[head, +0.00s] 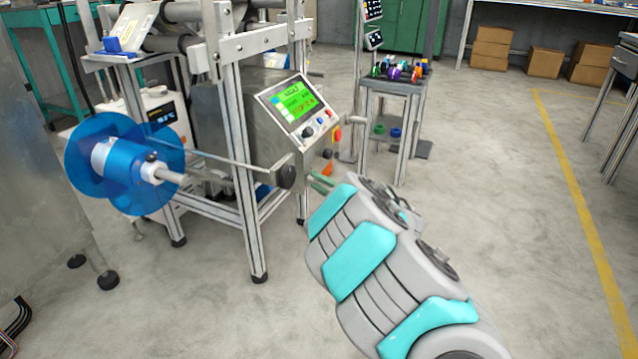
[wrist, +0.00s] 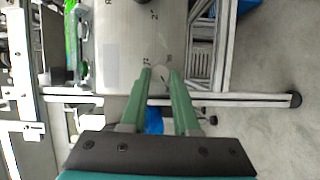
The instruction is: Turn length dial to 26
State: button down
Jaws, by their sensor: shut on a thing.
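In the wrist view the length dial (wrist: 160,76) is a small pale round knob on a light grey panel face (wrist: 122,45). Small dark marks stand around it, too small to read surely. My gripper (wrist: 161,73) has its two green fingers on either side of the knob, shut on it. In the head view my gripper (head: 318,182) reaches the lower right side of the machine, below the control panel (head: 297,106) with its lit green screen. The dial is not clearly visible there, and the pointer's setting cannot be read.
A blue film reel (head: 108,163) sits on a shaft at the machine's left. The machine's metal frame (head: 240,190) stands close to my gripper. A small cart (head: 390,110) with coloured parts stands behind.

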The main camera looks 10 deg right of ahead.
jog(key=c, duration=0.7)
grip_release()
jog(key=shift+o, duration=0.2)
jog(key=v, duration=0.7)
jog(key=shift+s+d+p, duration=0.2)
jog(key=shift+s+p, duration=0.1)
jog(key=shift+p, duration=0.15)
